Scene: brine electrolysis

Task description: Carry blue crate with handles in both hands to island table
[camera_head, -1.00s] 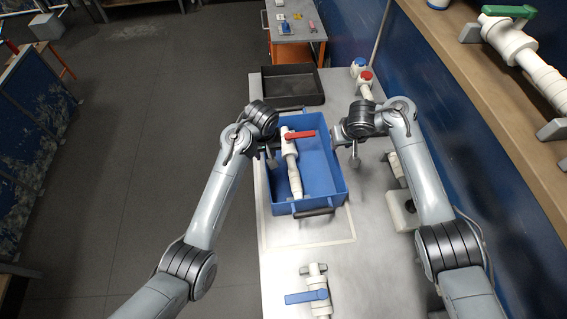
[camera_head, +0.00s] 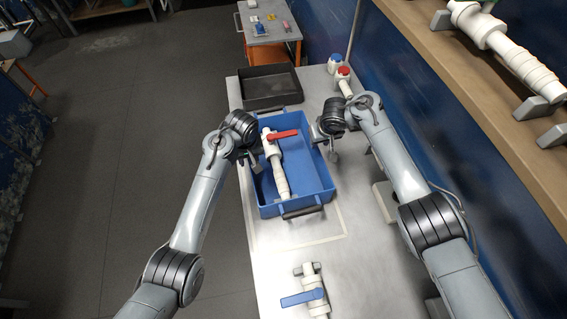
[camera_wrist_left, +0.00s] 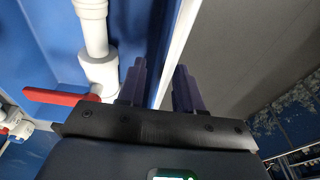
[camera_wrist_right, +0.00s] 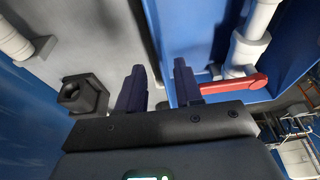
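The blue crate (camera_head: 325,183) stands on the grey table, with a dark handle (camera_head: 303,211) on its near end. Inside lies a white pipe (camera_head: 278,175) with a red valve lever (camera_head: 283,135). My left gripper (camera_head: 254,160) is at the crate's left long wall. In the left wrist view its fingers (camera_wrist_left: 160,88) are apart, one on each side of the wall. My right gripper (camera_head: 331,152) is at the right long wall. In the right wrist view its fingers (camera_wrist_right: 160,85) are also apart, with the wall edge between them. Contact with the walls cannot be told.
A black tray (camera_head: 270,104) sits behind the crate. A white pipe with a blue lever (camera_head: 305,298) lies in front. A wooden shelf (camera_head: 470,100) runs along the right. The floor (camera_head: 110,160) at left is clear.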

